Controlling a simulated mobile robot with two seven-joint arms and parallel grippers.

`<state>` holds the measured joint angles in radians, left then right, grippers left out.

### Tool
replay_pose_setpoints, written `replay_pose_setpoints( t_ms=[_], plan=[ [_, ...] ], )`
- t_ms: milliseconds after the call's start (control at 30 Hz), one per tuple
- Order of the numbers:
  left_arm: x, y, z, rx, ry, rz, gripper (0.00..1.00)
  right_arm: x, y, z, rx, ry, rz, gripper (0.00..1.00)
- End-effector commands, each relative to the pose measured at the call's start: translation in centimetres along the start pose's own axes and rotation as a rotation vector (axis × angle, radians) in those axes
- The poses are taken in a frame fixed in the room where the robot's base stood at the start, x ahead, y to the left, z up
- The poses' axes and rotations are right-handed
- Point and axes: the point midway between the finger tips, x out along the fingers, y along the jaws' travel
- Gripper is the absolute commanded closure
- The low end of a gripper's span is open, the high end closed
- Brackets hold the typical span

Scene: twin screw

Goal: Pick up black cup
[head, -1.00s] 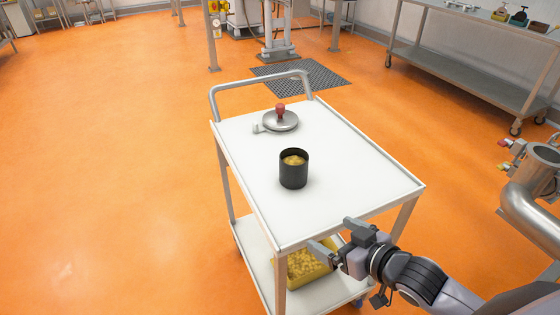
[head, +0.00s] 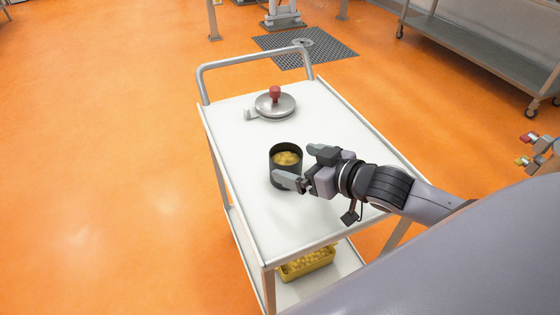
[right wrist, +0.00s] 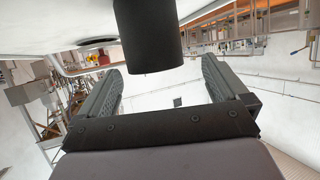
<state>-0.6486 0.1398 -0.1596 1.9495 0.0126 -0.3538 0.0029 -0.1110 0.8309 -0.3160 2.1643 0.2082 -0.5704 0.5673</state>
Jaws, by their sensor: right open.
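The black cup (head: 283,172) stands upright on the white top of the cart (head: 240,170), with yellowish contents inside. My right gripper (head: 302,165) comes in from the right and is open, its two fingers spread at the cup's near right side. One finger overlaps the lower front of the cup in the head view. In the right wrist view the cup (right wrist: 148,38) hangs upside down in the picture, ahead of and between the open fingers (right wrist: 163,82). Whether a finger touches the cup I cannot tell. My left gripper is not in view.
A round metal lid-like piece with a red knob (head: 275,96) lies behind the cup on the cart. The cart's handle (head: 255,58) rises at the back. A yellow bin (head: 308,264) sits on the lower shelf. The cart top left of the cup is clear.

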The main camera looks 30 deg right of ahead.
Motion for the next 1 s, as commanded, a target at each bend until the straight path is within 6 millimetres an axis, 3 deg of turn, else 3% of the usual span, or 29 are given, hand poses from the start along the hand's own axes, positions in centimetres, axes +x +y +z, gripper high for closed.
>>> replay_pose_setpoints(
  t_ms=[433,800,1000],
  plan=[
    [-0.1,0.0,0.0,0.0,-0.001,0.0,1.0,2.6,0.3,-0.1,-0.001,0.002,0.0,0.0],
    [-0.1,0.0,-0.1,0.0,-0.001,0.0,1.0,6.8,0.7,0.0,-0.001,0.002,-0.001,0.0],
    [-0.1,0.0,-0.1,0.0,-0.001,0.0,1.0,7.2,0.8,0.0,-0.002,0.0,0.0,0.0]
  ],
)
